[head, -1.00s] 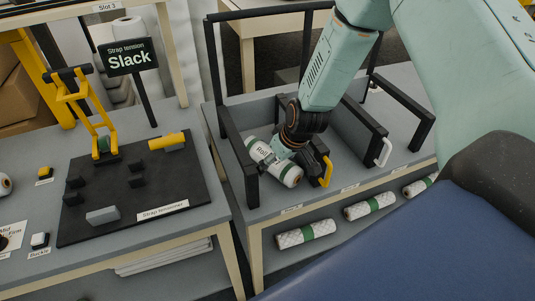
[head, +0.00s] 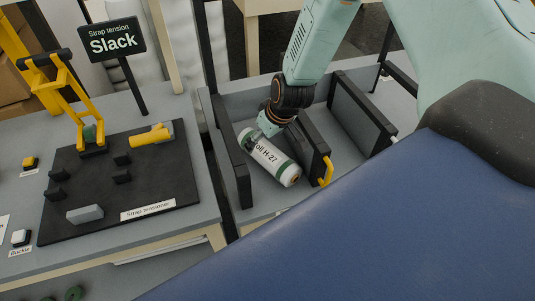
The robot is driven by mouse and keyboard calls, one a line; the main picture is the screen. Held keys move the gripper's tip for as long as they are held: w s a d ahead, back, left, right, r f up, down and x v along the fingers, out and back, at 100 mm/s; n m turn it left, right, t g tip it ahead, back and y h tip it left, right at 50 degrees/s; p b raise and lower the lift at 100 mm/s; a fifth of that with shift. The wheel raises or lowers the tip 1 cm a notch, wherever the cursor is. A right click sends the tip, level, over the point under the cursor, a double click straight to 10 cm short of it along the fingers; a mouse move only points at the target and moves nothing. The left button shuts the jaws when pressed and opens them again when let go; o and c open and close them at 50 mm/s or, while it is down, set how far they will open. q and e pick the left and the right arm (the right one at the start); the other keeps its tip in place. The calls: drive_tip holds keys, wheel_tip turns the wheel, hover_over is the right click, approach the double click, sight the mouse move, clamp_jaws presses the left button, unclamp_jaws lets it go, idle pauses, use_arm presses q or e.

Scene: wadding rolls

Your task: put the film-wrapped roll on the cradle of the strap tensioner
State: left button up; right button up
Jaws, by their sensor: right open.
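The fingertips are small and partly hidden. The strap tensioner (head: 160,190) is a black board on the left table, with a yellow lever frame (head: 82,105) and a yellow handle (head: 150,137). Several short black blocks stand on it, seemingly the cradle (head: 122,160), with nothing lying on them. My left gripper is not in view.
A sign (head: 111,40) reading Strap tension Slack stands behind the board. A yellow handle (head: 327,171) sticks out at the divider right of the roll. A grey block (head: 85,214) lies on the board's front. A gap separates the two tables.

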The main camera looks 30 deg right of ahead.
sight(263, 144)
drive_tip(key=shift+s+b+x, duration=0.15)
drive_tip(key=shift+b+x, duration=0.9)
drive_tip(key=shift+x, duration=0.2)
drive_tip(key=shift+s+b+x, duration=0.15)
drive_tip(key=shift+b+x, duration=0.9)
drive_tip(key=shift+x, duration=0.2)
drive_tip(key=shift+d+b+x, duration=0.25)
drive_tip(key=shift+b+x, duration=0.9)
drive_tip(key=shift+b, duration=0.05)
drive_tip(key=shift+w, duration=0.1)
drive_tip(key=shift+r, duration=0.15)
drive_tip(key=c, duration=1.5)
drive_tip(key=shift+r, duration=0.1)
